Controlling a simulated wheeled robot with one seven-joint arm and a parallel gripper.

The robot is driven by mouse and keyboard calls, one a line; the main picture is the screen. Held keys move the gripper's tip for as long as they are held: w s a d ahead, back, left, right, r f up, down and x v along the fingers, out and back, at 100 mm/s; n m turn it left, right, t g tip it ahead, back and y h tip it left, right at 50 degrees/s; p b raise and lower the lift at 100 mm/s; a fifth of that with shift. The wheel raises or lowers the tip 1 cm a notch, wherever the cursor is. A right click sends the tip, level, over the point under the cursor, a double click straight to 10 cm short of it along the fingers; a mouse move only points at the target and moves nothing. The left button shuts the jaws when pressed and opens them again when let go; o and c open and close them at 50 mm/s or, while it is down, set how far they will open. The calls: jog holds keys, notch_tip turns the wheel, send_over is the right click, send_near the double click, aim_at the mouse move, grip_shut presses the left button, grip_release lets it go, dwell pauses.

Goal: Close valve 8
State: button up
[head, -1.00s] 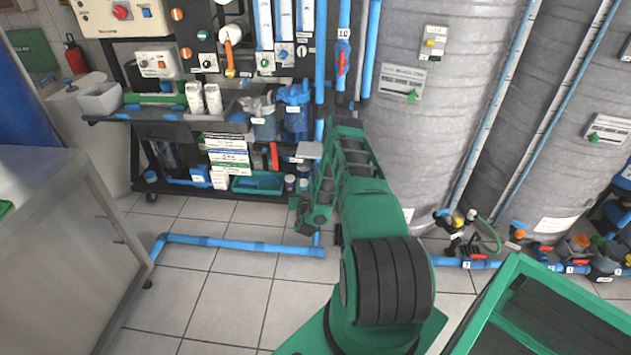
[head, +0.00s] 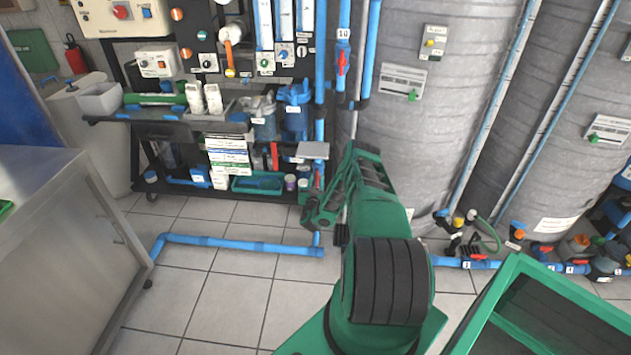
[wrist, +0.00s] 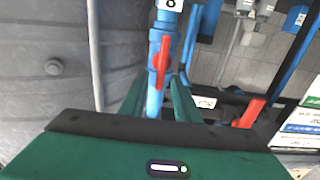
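In the wrist view, valve 8 has a red handle (wrist: 160,60) on an upright blue pipe (wrist: 153,104). The handle lies along the pipe. A white tag (wrist: 171,4) above it appears to read 8. My gripper (wrist: 157,90) is open, with one green finger on each side of the pipe and the handle's near end around the gap between the fingertips. I cannot tell whether a finger touches it. In the head view, my gripper (head: 311,208) is low by the blue pipe right of the rack, and a small red part of the handle (head: 318,178) shows above it.
Valve 10's red handle (head: 343,62) is on a neighbouring pipe. A large grey tank (head: 425,125) stands close on the right. A red handle (wrist: 250,112) and a white label stack (wrist: 303,120) are at the right in the wrist view. A blue floor pipe (head: 235,245) runs below.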

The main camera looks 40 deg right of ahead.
jog(key=shift+w+d, duration=0.4)
jog(key=shift+d, duration=0.05)
grip_shut()
